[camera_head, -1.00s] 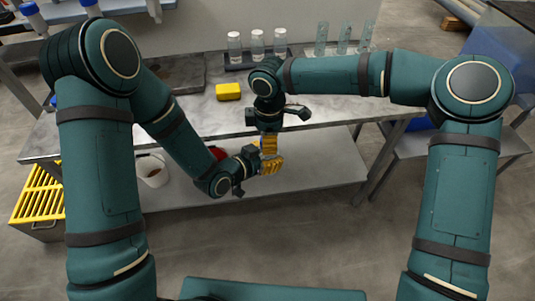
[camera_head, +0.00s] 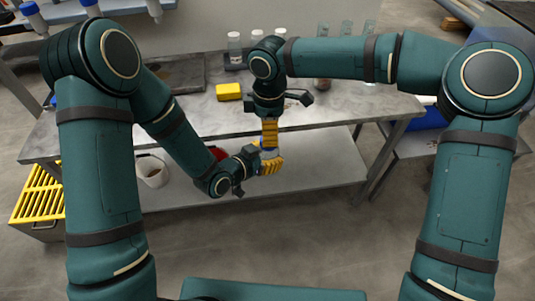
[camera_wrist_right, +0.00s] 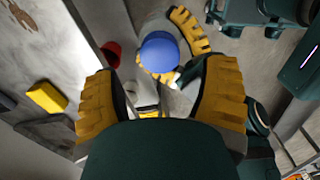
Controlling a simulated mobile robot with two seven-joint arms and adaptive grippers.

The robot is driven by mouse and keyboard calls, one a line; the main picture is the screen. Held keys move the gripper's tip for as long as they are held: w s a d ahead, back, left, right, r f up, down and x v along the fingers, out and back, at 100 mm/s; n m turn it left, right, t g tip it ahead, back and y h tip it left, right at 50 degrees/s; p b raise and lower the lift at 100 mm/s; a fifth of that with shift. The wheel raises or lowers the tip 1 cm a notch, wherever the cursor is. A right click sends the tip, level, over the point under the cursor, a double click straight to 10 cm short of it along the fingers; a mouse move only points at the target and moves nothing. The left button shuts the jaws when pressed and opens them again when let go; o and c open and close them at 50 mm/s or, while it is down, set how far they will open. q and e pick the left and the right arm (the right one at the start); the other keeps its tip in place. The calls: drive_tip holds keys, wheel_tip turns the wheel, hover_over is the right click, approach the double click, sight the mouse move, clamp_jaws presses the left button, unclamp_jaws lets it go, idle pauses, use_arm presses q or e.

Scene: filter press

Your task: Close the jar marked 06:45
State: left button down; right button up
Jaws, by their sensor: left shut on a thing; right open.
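A round blue lid or cap (camera_wrist_right: 159,52) shows from above in the right wrist view, with a piece of the pale vessel under it. My left gripper (camera_head: 270,163) is shut on this blue-topped jar and holds it in front of the bench. My right gripper (camera_head: 270,142) points down just above it. In the right wrist view its yellow fingers stand wide apart on either side of the jar, open and apparently not touching it. The 06:45 mark cannot be read, and the jar's body is mostly hidden by fingers. I cannot tell how tightly the lid sits.
A yellow block (camera_head: 229,91) lies on the grey bench (camera_head: 205,118). White-capped jars (camera_head: 234,45) and clear glass vessels stand at the back, partly behind my right arm. A white bucket (camera_head: 152,172) and a red object (camera_head: 217,152) are below the bench. A yellow grated crate (camera_head: 37,200) stands left.

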drive_tip(key=o, duration=0.5)
drive_tip(key=shift+c, duration=0.2)
drive_tip(key=shift+r, duration=0.1)
wheel_tip(320, 180, up, 12)
idle(0.4)
drive_tip(key=w+d+f+m+t+y, duration=0.1)
drive_tip(key=w+d+f+m+y, duration=0.25)
drive_tip(key=f, duration=0.85)
drive_tip(key=w+d+f+m+y, duration=0.1)
drive_tip(key=w+d+f+m, duration=0.35)
drive_tip(key=f, duration=0.75)
drive_tip(key=s+d+f+m, duration=0.2)
drive_tip(key=s+f+m, duration=0.2)
drive_tip(key=s, duration=0.4)
drive_tip(key=s+d+f+m, duration=0.2)
drive_tip(key=s+f+m, duration=0.2)
drive_tip(key=s, duration=0.4)
drive_tip(key=s+d+f+m, duration=0.1)
drive_tip(key=s+f+m, duration=0.3)
drive_tip(key=s, duration=0.4)
drive_tip(key=shift+s+d+m+t+h, duration=0.4)
drive_tip(key=shift+m+h, duration=0.05)
drive_tip(key=shift+m, duration=0.25)
